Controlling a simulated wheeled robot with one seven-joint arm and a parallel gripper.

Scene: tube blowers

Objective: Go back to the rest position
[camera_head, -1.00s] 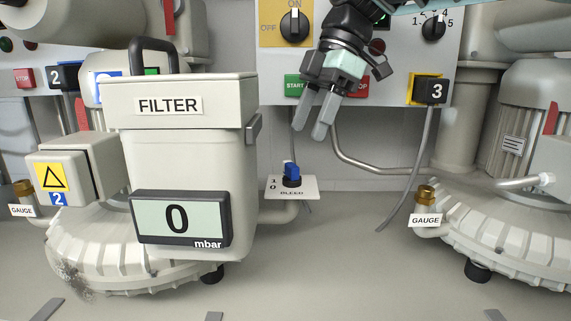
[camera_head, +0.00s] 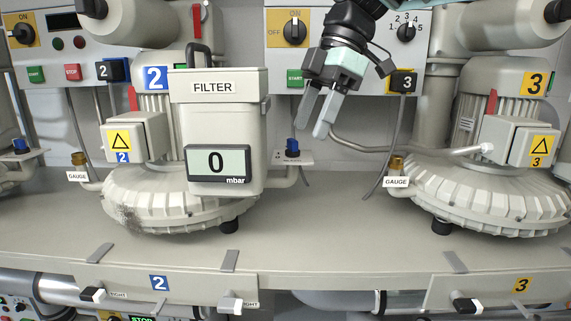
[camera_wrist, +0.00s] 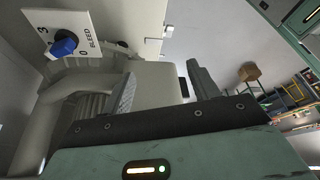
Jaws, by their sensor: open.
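My gripper (camera_head: 316,113) hangs from the top of the head view, its fingers pointing down and apart. It is open and nothing shows between the fingers. It is in front of the grey control panel, to the right of the white filter box (camera_head: 213,110), whose display reads 0 mbar. The blue bleed knob (camera_head: 293,146) is a little below and left of the fingertips in the head view. In the wrist view the bleed knob (camera_wrist: 64,47) shows at the upper left, apart from the fingers.
Blower 2 (camera_head: 170,205) stands at left, partly behind the filter box, and blower 3 (camera_head: 490,190) at right. Brass gauge fittings (camera_head: 396,163) stick up beside them. A bent grey pipe (camera_head: 350,146) and a hanging cable cross behind my gripper. The front shelf strip (camera_head: 330,250) is bare.

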